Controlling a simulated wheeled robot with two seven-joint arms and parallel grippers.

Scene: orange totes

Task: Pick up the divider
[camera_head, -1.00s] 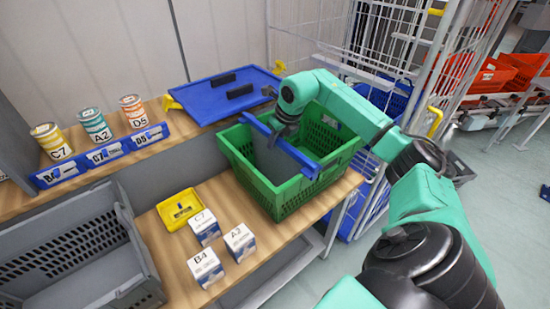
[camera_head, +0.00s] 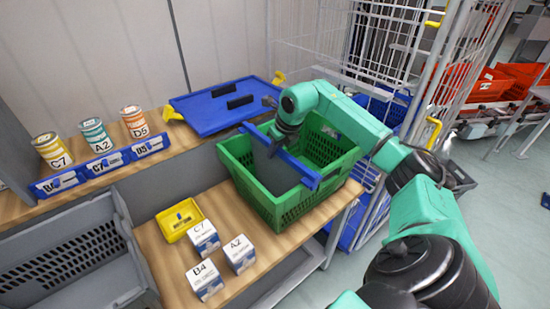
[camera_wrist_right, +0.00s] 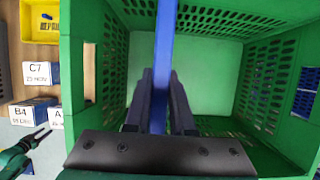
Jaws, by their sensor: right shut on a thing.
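The divider (camera_head: 287,160) is a panel with a long blue top bar, standing inside the green crate (camera_head: 278,212). Its bar runs across the crate's rim from back left to front right. My right gripper (camera_head: 277,144) reaches down from above and is shut on the bar near its back end. In the right wrist view the bar (camera_wrist_right: 161,50) runs between the two dark fingers of my right gripper (camera_wrist_right: 160,100). The panel's lower edge is hidden. My left gripper (camera_wrist_right: 37,139) shows small at the lower left of that view, its fingers apart and empty.
White boxes (camera_head: 207,280) and a yellow bin (camera_head: 180,220) stand left of the crate. A grey tote (camera_head: 75,255) is at the far left. A blue tray (camera_head: 220,108) and labelled cans (camera_head: 97,137) stand behind. A wire cage (camera_head: 400,60) is at the back right.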

